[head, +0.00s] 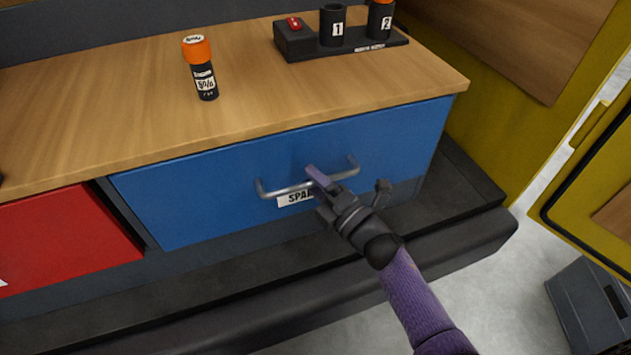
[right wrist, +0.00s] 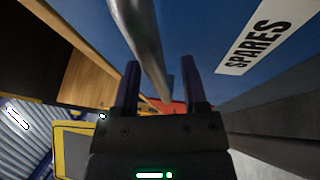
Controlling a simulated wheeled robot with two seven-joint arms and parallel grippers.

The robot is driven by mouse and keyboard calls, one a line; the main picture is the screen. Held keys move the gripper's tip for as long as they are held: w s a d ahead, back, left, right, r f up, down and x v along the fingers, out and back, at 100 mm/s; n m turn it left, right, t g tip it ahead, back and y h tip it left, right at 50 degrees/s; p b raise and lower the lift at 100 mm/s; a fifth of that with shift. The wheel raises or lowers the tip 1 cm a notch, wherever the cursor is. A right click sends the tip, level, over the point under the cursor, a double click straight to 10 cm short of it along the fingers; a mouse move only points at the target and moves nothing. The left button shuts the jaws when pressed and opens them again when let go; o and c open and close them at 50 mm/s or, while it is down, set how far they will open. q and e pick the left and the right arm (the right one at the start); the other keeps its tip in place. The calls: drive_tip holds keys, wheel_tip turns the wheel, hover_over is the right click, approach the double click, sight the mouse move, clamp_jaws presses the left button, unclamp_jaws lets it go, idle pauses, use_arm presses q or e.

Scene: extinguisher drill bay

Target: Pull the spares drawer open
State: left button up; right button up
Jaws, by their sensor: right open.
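The spares drawer (head: 215,190) has a blue front under the wooden worktop and looks closed, with no gap showing. Its grey metal bar handle (head: 285,190) runs across the front above a white "SPARES" label, partly hidden by my gripper in the head view. The label (right wrist: 268,35) reads fully in the right wrist view. My right gripper (head: 318,194) is open at the middle of the handle. In the right wrist view the handle bar (right wrist: 145,45) runs into the space between the two fingers (right wrist: 162,80); I cannot tell whether they touch it. My left gripper is out of view.
On the worktop (head: 110,105) stand an orange-capped black canister (head: 204,85) and a black holder (head: 350,45) with numbered cups. A red drawer front (head: 65,235) is at left. A dark ledge (head: 230,310) runs below. A grey bin (head: 590,305) stands at lower right.

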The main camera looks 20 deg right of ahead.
clamp_jaws()
idle(0.5)
idle(0.7)
drive_tip(key=shift+s, duration=0.2)
